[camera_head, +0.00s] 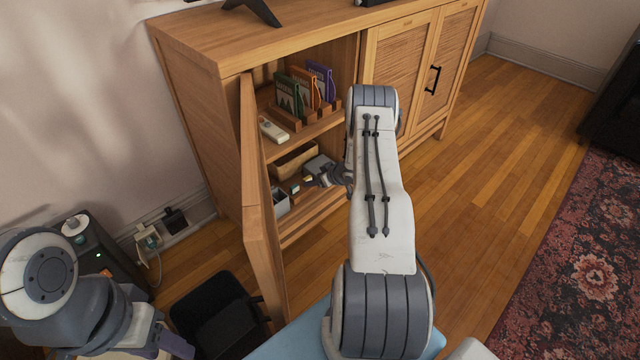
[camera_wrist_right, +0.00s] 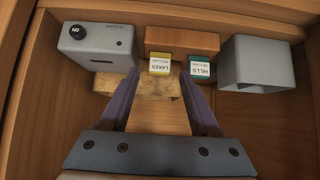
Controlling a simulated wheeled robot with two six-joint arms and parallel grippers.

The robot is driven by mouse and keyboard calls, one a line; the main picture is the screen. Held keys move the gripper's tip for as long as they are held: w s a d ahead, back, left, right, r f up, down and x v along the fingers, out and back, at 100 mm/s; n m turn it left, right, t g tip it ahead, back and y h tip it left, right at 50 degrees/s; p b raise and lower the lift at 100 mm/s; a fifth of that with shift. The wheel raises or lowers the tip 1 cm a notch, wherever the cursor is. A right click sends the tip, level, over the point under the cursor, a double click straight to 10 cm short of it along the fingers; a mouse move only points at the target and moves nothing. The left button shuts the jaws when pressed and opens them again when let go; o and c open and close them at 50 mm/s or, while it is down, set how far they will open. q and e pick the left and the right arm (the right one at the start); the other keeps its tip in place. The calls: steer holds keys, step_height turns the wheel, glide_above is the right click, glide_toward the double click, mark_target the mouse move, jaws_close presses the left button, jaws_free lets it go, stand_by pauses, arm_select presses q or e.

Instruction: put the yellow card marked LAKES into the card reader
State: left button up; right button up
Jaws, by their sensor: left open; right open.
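The yellow card marked LAKES (camera_wrist_right: 160,65) stands in a wooden block (camera_wrist_right: 182,38) on the lower cabinet shelf. In the right wrist view its lettering is upside down. A teal card marked HILLS (camera_wrist_right: 201,68) stands beside it. The grey card reader (camera_wrist_right: 97,46), with a dark slot and round black knob, is to the left in that view. My right gripper (camera_wrist_right: 160,77) is open, its purple fingers spread to either side of the yellow card; I see no contact. In the head view my right gripper (camera_head: 322,180) reaches into the cabinet. My left gripper (camera_head: 172,344) is open at bottom left, partly visible.
A grey open box (camera_wrist_right: 261,66) is right of the cards in the wrist view. The open cabinet door (camera_head: 258,220) stands left of my right arm. The upper shelf holds a wooden rack (camera_head: 287,118) with several cases and a pale device (camera_head: 272,130).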

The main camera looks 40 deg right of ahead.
steer(key=shift+b+x, duration=1.25)
steer(key=shift+x, duration=1.1)
jaws_close()
steer(key=shift+r+p, duration=1.65)
steer(key=shift+r, duration=0.1)
